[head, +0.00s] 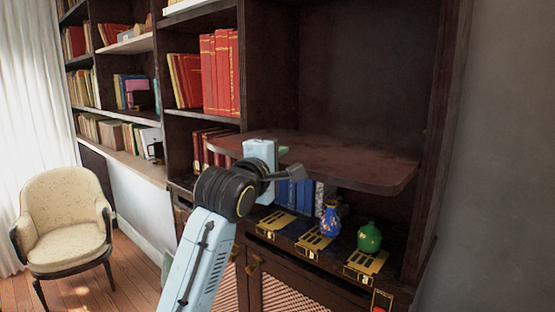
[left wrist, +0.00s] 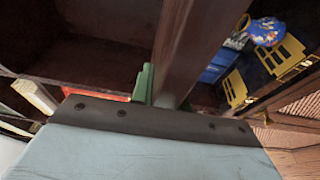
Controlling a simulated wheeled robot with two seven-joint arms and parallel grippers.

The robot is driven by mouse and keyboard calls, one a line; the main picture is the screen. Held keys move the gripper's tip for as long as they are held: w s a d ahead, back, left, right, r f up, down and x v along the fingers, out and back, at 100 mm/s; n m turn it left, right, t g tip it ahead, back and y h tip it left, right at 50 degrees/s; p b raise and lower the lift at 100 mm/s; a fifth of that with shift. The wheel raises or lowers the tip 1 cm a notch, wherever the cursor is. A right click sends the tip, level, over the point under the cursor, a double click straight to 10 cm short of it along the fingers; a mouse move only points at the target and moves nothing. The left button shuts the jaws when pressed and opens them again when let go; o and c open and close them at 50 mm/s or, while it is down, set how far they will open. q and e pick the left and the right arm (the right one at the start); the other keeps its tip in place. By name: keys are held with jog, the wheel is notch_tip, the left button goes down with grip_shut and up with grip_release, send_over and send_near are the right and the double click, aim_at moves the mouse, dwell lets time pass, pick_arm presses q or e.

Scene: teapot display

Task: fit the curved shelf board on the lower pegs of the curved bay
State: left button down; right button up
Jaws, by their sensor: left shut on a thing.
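The curved shelf board (head: 345,160) is a dark reddish-brown plank with a rounded front edge. It is held roughly level at the opening of the curved bay (head: 355,75), above the bay's base ledge. Its left end reaches across the front of the left upright. My left gripper (head: 282,160) is shut on the board's front edge, left of its middle. In the left wrist view the board (left wrist: 195,45) shows nearly edge-on beside a green fingertip (left wrist: 143,84). I cannot make out the lower pegs or tell whether the board touches them. My right gripper is not in view.
A blue patterned vase (head: 330,220) and a green vase (head: 369,238) stand on the ledge below the board, by gold-patterned mats (head: 315,239). Blue books (head: 293,194) stand behind them. Red books (head: 220,72) fill the bay to the left. A cream armchair (head: 62,215) stands far left.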

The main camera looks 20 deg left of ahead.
aim_at(298, 157)
pick_arm(q)
jog(key=shift+w+d+r+p, duration=0.1)
jog(key=shift+w+d+p, duration=0.3)
jog(key=shift+w, duration=0.95)
jog(key=shift+w+d+r+p, duration=0.15)
jog(key=shift+w+d, duration=0.5)
jog(key=shift+w, duration=0.7)
jog(key=shift+w+d+r+p, duration=0.1)
jog(key=shift+w+d+p, duration=0.3)
jog(key=shift+w, duration=0.95)
jog(key=shift+w+d, duration=0.4)
jog(key=shift+w, duration=0.5)
jog(key=shift+w+d, duration=0.35)
jog(key=shift+w, duration=0.5)
jog(key=shift+w+d, duration=0.4)
jog(key=shift+w, duration=0.5)
